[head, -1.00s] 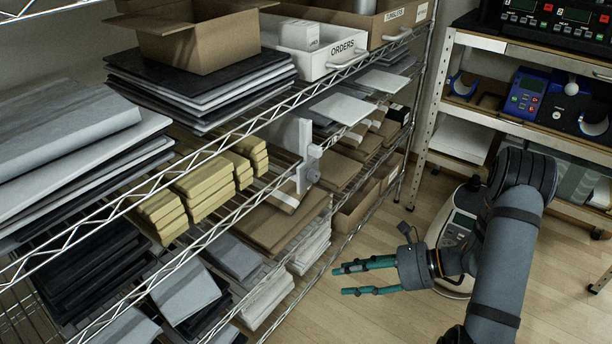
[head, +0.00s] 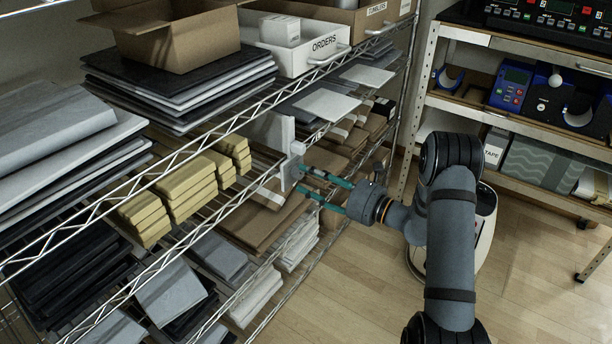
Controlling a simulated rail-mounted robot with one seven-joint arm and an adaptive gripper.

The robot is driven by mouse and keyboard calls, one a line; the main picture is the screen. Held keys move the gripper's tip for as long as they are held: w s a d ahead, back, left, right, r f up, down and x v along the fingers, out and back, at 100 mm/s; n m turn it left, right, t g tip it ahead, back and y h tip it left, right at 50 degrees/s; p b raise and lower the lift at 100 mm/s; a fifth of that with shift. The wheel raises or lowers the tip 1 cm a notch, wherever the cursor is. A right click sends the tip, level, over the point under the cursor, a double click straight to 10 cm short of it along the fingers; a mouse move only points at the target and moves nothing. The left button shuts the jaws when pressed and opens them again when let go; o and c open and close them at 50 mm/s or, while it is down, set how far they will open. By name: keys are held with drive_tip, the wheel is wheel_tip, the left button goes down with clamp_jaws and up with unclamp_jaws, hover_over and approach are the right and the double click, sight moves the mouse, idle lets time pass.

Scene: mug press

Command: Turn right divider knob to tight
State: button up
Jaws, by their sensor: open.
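A pale divider plate (head: 272,132) stands upright on the middle shelf of the wire rack, in the head view's centre. Its grey knob (head: 297,149) is on the front edge, facing the aisle; lower down, fittings are partly covered by my fingers. My gripper (head: 301,179) has two teal fingers, apart and pointing left at the divider's front. The fingertips are at or very close to the knob area; I cannot tell whether they touch it. Nothing is seen held between them. The knob's turn and any tight mark are too small to read.
Yellow stacked bars (head: 180,192) lie left of the divider, and brown cardboard (head: 262,220) lies below it. The rack's wire front rails run close to my fingers. A second shelf unit (head: 520,120) with devices stands at the right. The wooden floor (head: 340,275) between is clear.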

drive_tip(key=shift+x, duration=0.95)
drive_tip(key=shift+c, duration=1.3)
drive_tip(key=c, duration=0.8)
clamp_jaws()
